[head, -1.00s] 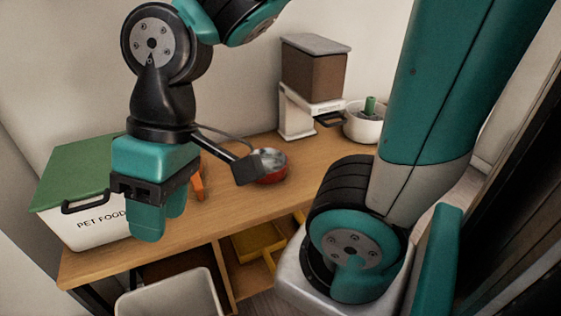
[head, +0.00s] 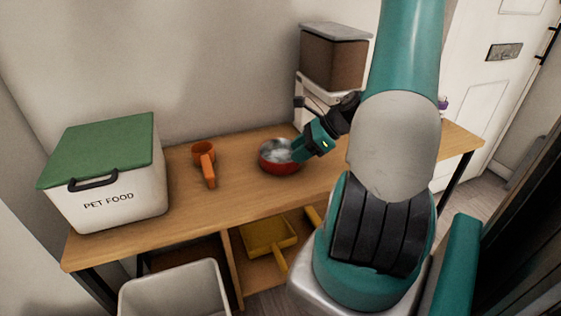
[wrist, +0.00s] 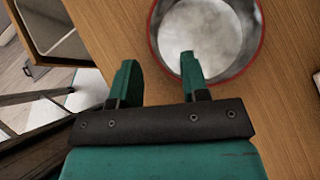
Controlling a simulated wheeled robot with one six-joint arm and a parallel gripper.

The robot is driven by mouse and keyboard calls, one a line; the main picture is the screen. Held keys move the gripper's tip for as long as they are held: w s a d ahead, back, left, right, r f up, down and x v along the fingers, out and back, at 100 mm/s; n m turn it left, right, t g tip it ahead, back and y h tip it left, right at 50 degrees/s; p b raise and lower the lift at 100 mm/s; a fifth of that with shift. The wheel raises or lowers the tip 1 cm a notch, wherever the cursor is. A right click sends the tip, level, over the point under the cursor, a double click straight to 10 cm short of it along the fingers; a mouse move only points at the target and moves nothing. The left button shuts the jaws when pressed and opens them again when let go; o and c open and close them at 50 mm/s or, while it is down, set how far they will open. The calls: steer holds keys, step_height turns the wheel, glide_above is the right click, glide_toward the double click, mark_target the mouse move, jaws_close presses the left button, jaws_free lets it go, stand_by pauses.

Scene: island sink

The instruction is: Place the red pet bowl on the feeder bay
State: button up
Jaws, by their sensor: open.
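The red pet bowl (head: 274,167), metallic and shiny inside, stands upright on the wooden table. My gripper (head: 298,149) is tilted down at the bowl's right side in the head view. In the wrist view the gripper (wrist: 158,62) is open; one finger overlaps the inside of the bowl (wrist: 262,38), the other is outside its rim. The rim lies between the fingers, with no visible grip on it. The feeder (head: 333,60), a brown hopper on a white base, stands at the back right. My arm hides its bay.
A white pet food box (head: 112,200) with a green lid stands at the left. A yellow scoop-like tray (head: 268,235) is on the shelf below. A pale bin (head: 172,296) stands in front.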

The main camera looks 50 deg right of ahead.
mark_target(275, 168)
steer(key=x, duration=0.6)
steer(key=shift+w+a+f+b, duration=0.1)
steer(key=shift+a+f+b, duration=0.05)
steer(key=shift+a+b, duration=0.25)
steer(key=shift+c, duration=0.2)
jaws_close()
